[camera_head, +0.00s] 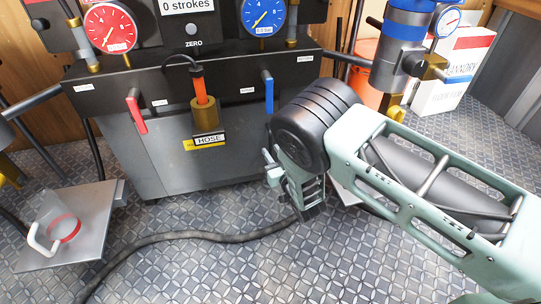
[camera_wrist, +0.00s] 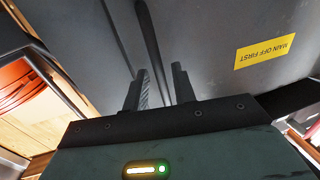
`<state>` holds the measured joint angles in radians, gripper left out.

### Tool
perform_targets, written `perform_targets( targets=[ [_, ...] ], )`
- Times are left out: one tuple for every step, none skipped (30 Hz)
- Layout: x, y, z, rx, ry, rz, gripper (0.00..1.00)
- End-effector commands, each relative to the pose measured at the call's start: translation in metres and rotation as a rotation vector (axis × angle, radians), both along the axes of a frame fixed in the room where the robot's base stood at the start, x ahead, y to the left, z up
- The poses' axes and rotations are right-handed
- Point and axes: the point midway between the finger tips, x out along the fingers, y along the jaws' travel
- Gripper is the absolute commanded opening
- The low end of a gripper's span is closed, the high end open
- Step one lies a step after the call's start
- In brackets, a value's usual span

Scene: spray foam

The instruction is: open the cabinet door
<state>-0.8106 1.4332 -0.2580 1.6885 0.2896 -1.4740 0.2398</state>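The grey cabinet (camera_head: 170,160) stands under the black control panel in the head view, and its right part is hidden behind my arm. My gripper (camera_head: 308,205) is low at the cabinet's right side. In the wrist view its two dark fingers (camera_wrist: 160,72) are apart and point at a grey cabinet face (camera_wrist: 215,45). A dark upright bar (camera_wrist: 150,40), which looks like a door handle, runs down between the fingers. Gaps seem to show beside it, and I cannot tell whether either finger touches it. The door looks shut.
A yellow "MAIN OFF FIRST" label (camera_wrist: 265,51) is on the grey face. Red (camera_head: 136,110) and blue (camera_head: 268,92) levers stick out above the cabinet. A dark hose (camera_head: 190,237) lies on the floor. A clear cup (camera_head: 57,217) stands on a plate at left.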

Motion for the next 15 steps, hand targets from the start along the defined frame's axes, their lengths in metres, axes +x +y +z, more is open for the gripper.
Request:
perform_targets(
  targets=[
    [0.006, 0.003, -0.002, 0.001, -0.002, 0.001, 0.26],
    [0.008, 0.005, -0.002, 0.001, -0.002, 0.001, 0.26],
    [0.011, 0.006, -0.002, 0.000, -0.001, 0.001, 0.26],
    [0.013, 0.007, -0.001, 0.000, 0.000, 0.001, 0.26],
    [0.014, 0.007, -0.001, -0.001, 0.000, 0.001, 0.26],
    [0.016, 0.008, -0.001, -0.001, 0.000, 0.001, 0.26],
    [0.017, 0.009, 0.000, -0.001, 0.000, 0.001, 0.26],
    [0.017, 0.009, 0.000, -0.001, 0.000, 0.001, 0.26],
    [0.018, 0.009, 0.000, -0.001, 0.000, 0.001, 0.26],
    [0.018, 0.009, 0.000, -0.001, 0.000, 0.000, 0.26],
    [0.018, 0.009, 0.000, 0.000, 0.001, 0.000, 0.26],
    [0.018, 0.009, 0.000, 0.000, 0.001, 0.000, 0.26],
    [0.018, 0.009, 0.000, 0.000, 0.001, 0.000, 0.26],
    [0.018, 0.009, 0.000, 0.000, 0.001, 0.000, 0.26],
    [0.018, 0.009, 0.000, 0.000, 0.001, 0.000, 0.26]
  ],
)
